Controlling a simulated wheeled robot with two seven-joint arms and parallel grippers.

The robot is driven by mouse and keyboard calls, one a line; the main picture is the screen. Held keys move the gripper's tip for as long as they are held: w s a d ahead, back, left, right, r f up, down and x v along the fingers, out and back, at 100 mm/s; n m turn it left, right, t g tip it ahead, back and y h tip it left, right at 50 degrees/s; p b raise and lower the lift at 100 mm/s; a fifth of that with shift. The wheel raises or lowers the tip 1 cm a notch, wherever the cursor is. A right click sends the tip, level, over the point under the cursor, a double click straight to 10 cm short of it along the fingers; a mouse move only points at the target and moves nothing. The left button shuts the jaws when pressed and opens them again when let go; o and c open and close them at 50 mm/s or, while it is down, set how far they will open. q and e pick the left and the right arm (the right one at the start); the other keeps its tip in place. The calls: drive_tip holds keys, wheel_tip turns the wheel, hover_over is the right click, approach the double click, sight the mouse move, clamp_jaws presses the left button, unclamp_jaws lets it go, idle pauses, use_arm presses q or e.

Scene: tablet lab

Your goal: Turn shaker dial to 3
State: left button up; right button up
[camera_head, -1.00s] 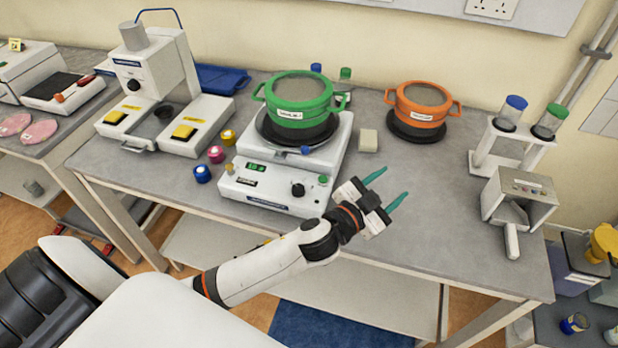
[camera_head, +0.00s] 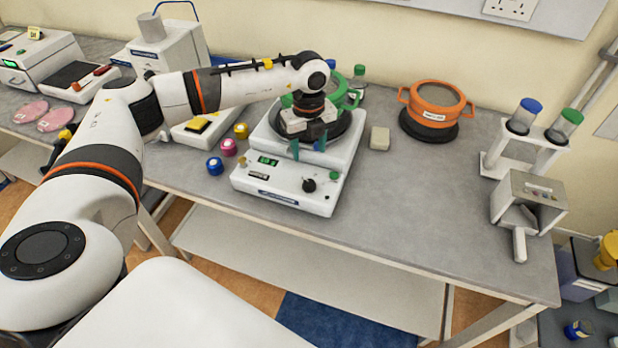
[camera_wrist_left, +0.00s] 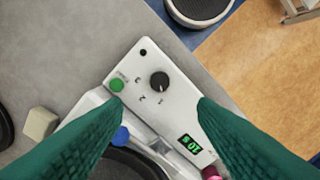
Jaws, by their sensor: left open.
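The shaker (camera_head: 300,180) is a white box with a green display and a black dial (camera_head: 309,186) at the right of its front panel. The dial also shows in the left wrist view (camera_wrist_left: 159,79), with small marks around it and a green button (camera_wrist_left: 117,85) beside it. The display (camera_wrist_left: 189,144) reads 10 or similar. My left gripper (camera_head: 309,150) points down above the shaker, its teal fingers open and empty, behind the dial and apart from it. My right gripper is not in view.
An orange pot (camera_head: 432,102) stands on a black disc at the back. A beige block (camera_head: 380,138) sits right of the shaker. Blue (camera_head: 214,166), pink and yellow small jars stand to its left.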

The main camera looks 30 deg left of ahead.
sight(309, 182)
use_arm(q)
wheel_tip(309, 182, down, 11)
drive_tip(key=p, duration=0.3)
drive_tip(key=shift+r, duration=0.15)
drive_tip(key=shift+f, duration=0.55)
drive_tip(key=c, duration=1)
